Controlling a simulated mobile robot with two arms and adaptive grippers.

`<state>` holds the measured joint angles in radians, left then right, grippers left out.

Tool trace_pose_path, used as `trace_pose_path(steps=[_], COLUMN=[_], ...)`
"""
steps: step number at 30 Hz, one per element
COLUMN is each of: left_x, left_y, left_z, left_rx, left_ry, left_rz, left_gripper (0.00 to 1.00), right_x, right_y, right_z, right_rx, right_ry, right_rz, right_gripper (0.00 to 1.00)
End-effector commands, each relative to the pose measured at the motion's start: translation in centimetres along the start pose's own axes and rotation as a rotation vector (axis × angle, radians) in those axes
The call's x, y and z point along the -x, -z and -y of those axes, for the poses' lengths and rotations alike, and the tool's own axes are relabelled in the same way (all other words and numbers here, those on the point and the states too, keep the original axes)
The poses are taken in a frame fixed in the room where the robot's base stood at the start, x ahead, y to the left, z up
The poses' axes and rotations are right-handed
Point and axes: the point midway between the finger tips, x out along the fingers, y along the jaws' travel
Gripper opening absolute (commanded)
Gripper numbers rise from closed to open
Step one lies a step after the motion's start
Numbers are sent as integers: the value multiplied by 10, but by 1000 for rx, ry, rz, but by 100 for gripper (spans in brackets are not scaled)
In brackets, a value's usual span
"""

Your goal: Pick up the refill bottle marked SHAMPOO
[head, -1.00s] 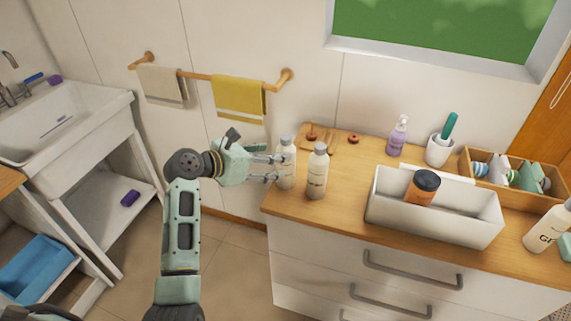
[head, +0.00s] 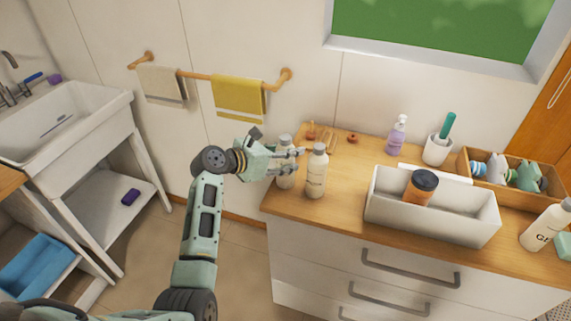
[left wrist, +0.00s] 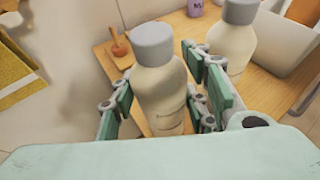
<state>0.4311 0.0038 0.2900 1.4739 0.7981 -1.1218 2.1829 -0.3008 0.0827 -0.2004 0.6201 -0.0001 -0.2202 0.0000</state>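Two pale bottles with grey caps stand upright at the left end of the wooden counter. My left gripper (head: 290,162) is around the left bottle (head: 286,178), with its fingers on either side. In the left wrist view this bottle (left wrist: 160,97) stands between the finger pads; a gap shows on its right side, so the gripper looks open. Its small lettering is too small to read. The second bottle (head: 316,177) stands just to the right, close to the fingers; it also shows in the left wrist view (left wrist: 232,38). Its label is unreadable too. My right gripper is out of view.
A white bin (head: 435,218) with an orange, dark-capped jar (head: 421,187) stands to the right. Behind are a purple pump bottle (head: 397,136), a white cup (head: 437,150) and a wooden box (head: 466,165). A white bottle (head: 546,226) stands at the far right.

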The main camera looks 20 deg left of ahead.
Motion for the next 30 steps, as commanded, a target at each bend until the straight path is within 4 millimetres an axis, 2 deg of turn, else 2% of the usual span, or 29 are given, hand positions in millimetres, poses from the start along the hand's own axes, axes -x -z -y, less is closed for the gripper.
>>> trace_pose_path(steps=[1,11,20,30], left_x=[0,0,2,25], left_y=[0,0,-6,-64], left_z=[0,0,-1,-1], left_rx=[0,0,-3,-6], left_ry=[0,0,-1,-2], left_rz=[0,-1,3,7], left_gripper=[35,6,5,5], right_x=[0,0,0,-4], right_y=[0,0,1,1], right_z=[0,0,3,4], right_rx=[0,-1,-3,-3], right_ry=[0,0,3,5], right_rz=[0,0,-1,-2], right_gripper=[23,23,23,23])
